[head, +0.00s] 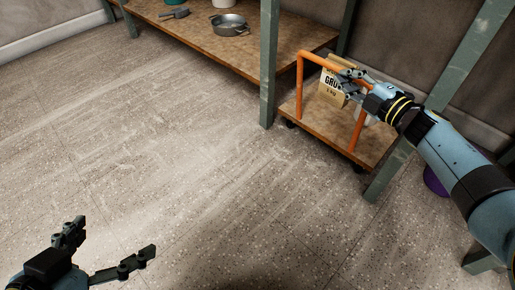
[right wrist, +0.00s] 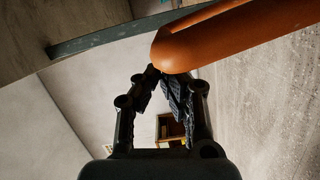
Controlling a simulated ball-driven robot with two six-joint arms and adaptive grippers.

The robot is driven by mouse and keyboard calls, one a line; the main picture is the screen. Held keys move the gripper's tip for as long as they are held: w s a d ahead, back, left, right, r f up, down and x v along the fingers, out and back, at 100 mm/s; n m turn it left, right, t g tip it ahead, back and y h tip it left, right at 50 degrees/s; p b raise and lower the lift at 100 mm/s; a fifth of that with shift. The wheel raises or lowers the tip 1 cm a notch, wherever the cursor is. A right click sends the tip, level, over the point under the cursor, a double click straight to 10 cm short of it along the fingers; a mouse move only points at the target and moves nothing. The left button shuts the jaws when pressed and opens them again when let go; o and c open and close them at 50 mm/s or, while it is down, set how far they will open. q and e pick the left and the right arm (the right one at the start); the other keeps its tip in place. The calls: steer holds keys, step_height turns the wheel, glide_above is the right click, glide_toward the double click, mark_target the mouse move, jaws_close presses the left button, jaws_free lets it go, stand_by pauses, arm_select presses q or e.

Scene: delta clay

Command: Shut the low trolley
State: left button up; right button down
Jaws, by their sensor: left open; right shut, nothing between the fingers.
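The low trolley (head: 338,134) is a brown wooden deck on small dark wheels with an orange tube handle (head: 299,85). It stands on the floor between the green legs of a shelf frame, partly under it. A bag marked "GRO" (head: 330,88) stands on its deck. My right gripper (head: 345,75) is at the top of the orange handle, partly in front of the bag. In the right wrist view its fingers (right wrist: 160,82) are closed together, with the orange handle (right wrist: 225,35) right beside the fingertips. Whether they touch is unclear. My left gripper (head: 112,248) is open and empty over the floor at lower left.
A green shelf leg (head: 268,65) stands left of the trolley, another (head: 390,168) to its right. A low wooden shelf (head: 190,38) holds a metal pan (head: 230,25). A purple object (head: 435,182) lies behind my right arm. The floor at centre is clear.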

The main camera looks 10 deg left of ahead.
steer(key=shift+w+d, duration=0.3)
steer(key=shift+w, duration=0.05)
steer(key=shift+w+r, duration=0.1)
steer(key=shift+r, duration=0.05)
stand_by(0.3)
